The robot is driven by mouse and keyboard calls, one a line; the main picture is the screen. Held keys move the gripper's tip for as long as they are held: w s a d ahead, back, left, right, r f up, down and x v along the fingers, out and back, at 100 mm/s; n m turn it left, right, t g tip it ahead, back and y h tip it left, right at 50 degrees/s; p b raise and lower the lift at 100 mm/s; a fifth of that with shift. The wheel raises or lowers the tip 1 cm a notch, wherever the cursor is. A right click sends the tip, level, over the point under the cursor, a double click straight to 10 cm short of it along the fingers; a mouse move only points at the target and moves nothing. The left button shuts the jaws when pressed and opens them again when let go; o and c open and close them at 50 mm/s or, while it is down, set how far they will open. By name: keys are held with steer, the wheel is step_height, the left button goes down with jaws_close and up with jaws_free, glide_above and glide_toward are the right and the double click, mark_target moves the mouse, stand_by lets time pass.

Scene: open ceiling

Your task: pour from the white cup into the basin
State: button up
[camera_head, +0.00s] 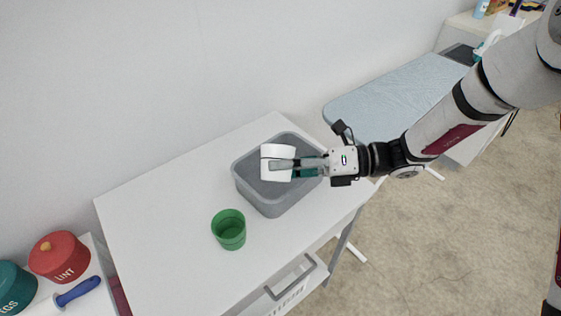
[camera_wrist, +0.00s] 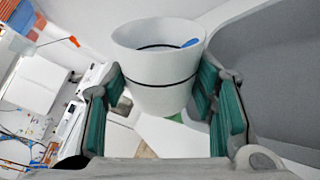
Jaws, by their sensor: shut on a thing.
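The white cup (camera_head: 277,155) is held over the grey basin (camera_head: 243,188) on the white table. My gripper (camera_head: 284,166) reaches in from the right and is shut on the cup's sides. In the wrist view the cup (camera_wrist: 157,70) sits between the two green-padded fingers, with its wide rim at the top of the picture and a small blue thing (camera_wrist: 190,43) showing inside. The basin wall (camera_wrist: 265,75) fills the right of that view. The cup looks tilted in the head view, but I cannot tell how far. Part of the basin's inside is hidden by the cup and gripper.
A green cup (camera_head: 229,231) stands on the white table (camera_head: 165,215), in front of the basin. Red (camera_head: 60,257) and teal (camera_head: 14,287) canisters stand at lower left. An ironing board (camera_head: 390,95) is behind at right. The table's left part is clear.

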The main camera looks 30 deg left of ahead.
steer(key=shift+r+m, duration=0.15)
steer(key=shift+m, duration=0.15)
steer(key=shift+f+m+g+b, duration=0.35)
steer(key=shift+m+b, duration=0.25)
steer(key=shift+m, duration=0.2)
stand_by(0.4)
steer(key=shift+w+r+m, duration=0.15)
steer(key=shift+r+m, duration=0.2)
steer(key=shift+m, duration=0.45)
stand_by(0.5)
steer(key=shift+w+a+r+m+b, duration=0.2)
steer(key=shift+w+m+b, duration=0.15)
steer(key=shift+m, duration=0.1)
steer(key=shift+w+a+r+m+b, duration=0.15)
steer(key=shift+w+m+b, duration=0.2)
steer(key=shift+m, duration=0.1)
stand_by(0.5)
steer(key=shift+w+a+f+m+y+p, duration=0.1)
steer(key=shift+w+f+m+y+p, duration=0.2)
steer(key=shift+m+p, duration=0.55)
stand_by(0.7)
steer(key=shift+s+r+n+b, duration=0.3)
steer(key=shift+n+b, duration=0.65)
steer(key=shift+b, duration=0.25)
steer(key=shift+s+d+f+n+p, duration=0.15)
steer(key=shift+s+d+n+p, duration=0.2)
steer(key=shift+p, duration=0.35)
